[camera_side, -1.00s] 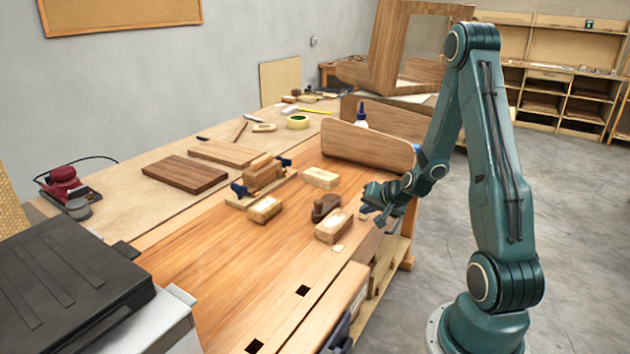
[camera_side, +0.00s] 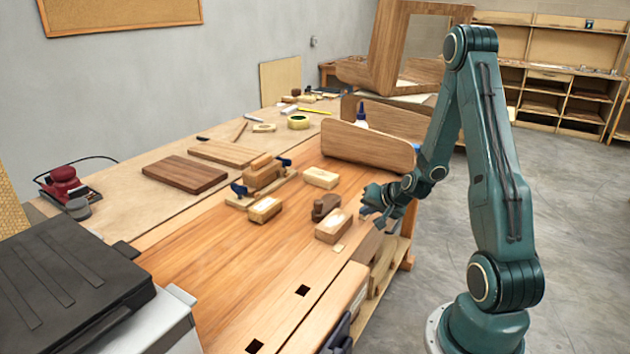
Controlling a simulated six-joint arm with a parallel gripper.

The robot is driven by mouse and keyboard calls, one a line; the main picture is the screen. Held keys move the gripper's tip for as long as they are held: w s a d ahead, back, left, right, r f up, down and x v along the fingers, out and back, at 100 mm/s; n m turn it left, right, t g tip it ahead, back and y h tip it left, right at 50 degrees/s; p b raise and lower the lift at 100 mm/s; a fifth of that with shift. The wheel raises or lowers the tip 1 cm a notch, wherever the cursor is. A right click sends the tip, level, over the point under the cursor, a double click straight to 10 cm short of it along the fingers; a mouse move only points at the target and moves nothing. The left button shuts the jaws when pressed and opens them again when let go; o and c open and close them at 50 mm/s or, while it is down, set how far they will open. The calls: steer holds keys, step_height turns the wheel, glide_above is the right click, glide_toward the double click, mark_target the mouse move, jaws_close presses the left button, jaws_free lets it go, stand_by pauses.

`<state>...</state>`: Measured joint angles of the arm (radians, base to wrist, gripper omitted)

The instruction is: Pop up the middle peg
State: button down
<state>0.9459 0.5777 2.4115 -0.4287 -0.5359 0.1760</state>
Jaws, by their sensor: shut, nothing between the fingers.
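My gripper (camera_side: 379,221) is shut and empty. It hangs low over the right edge of the workbench (camera_side: 225,270), pointing down, to the right of a wooden block with a pale top (camera_side: 334,226). A small pale square piece (camera_side: 338,248) shows at the bench surface in front of that block; I cannot tell whether it is a peg. Two dark square holes show nearer the camera, one at mid-bench (camera_side: 302,290) and one at the near edge (camera_side: 255,346). I cannot make out the middle peg clearly.
A dark rounded wooden tool (camera_side: 325,206) and small blocks (camera_side: 265,210) stand left of my gripper. A clamped wooden assembly (camera_side: 264,174) sits behind them. A tall curved panel (camera_side: 367,145) stands at the back. The near bench top is mostly clear.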

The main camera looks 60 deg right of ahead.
mark_target(366, 219)
steer(key=shift+f, duration=0.25)
stand_by(0.3)
steer(key=shift+r, duration=3.4)
